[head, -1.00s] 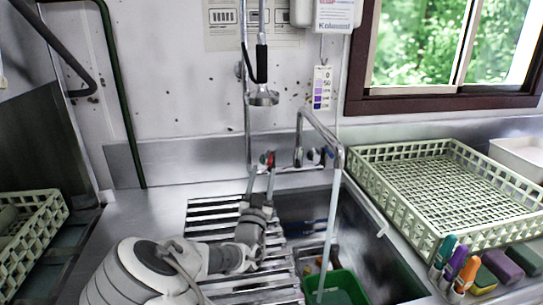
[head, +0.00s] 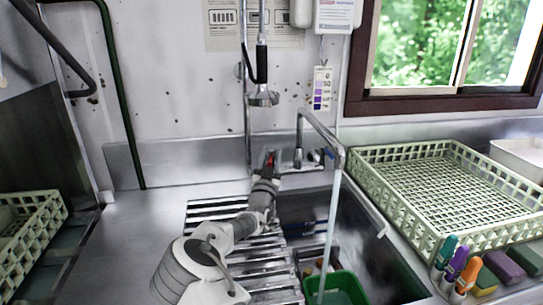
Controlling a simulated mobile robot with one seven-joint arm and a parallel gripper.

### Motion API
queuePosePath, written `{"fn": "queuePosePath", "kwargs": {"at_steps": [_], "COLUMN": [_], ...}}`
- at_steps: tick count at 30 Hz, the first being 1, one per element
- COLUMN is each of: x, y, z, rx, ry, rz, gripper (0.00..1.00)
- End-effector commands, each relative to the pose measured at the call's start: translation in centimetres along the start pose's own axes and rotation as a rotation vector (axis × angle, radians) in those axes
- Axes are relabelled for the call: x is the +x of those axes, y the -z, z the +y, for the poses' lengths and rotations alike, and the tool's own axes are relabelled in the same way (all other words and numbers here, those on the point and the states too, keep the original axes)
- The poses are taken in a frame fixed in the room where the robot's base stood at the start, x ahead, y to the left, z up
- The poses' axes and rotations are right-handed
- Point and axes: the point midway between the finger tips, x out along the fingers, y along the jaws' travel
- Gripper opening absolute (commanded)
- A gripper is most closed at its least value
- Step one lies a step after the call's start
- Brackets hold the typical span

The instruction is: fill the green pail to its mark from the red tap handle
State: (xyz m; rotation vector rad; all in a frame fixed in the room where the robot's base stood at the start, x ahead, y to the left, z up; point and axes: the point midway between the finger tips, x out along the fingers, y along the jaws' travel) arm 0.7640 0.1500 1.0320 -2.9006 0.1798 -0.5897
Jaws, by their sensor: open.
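The green pail (head: 345,283) stands in the sink basin under the spout, cut off by the bottom edge of the head view. A pale stream of water (head: 331,225) runs from the metal spout (head: 338,158) into it. The pail's mark and its water level cannot be made out. The red tap handle (head: 270,157) is on the wall fitting, left of the spout. My gripper (head: 268,168) is open right at the red handle. The handle is partly hidden by it, and I cannot tell whether the fingers touch it.
A slatted metal rack (head: 200,215) covers the left of the sink, under my arm. A spray head (head: 263,98) hangs above. A pale green dish rack (head: 400,205), markers (head: 458,264) and sponges (head: 505,266) line the right.

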Motion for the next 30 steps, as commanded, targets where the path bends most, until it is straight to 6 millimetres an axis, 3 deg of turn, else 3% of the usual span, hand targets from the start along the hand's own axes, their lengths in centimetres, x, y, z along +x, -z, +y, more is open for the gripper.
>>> {"fn": "queuePosePath", "kwargs": {"at_steps": [8,16,30], "x": [0.14,0.12,0.1], "y": [0.01,0.0,-0.06], "z": [-0.01,0.07,0.29], "rx": [0.0,0.0,-0.001], "ry": [0.0,-0.001,-0.005], "rz": [0.0,0.0,-0.001], "gripper": [0.48,0.01,0.0]}}
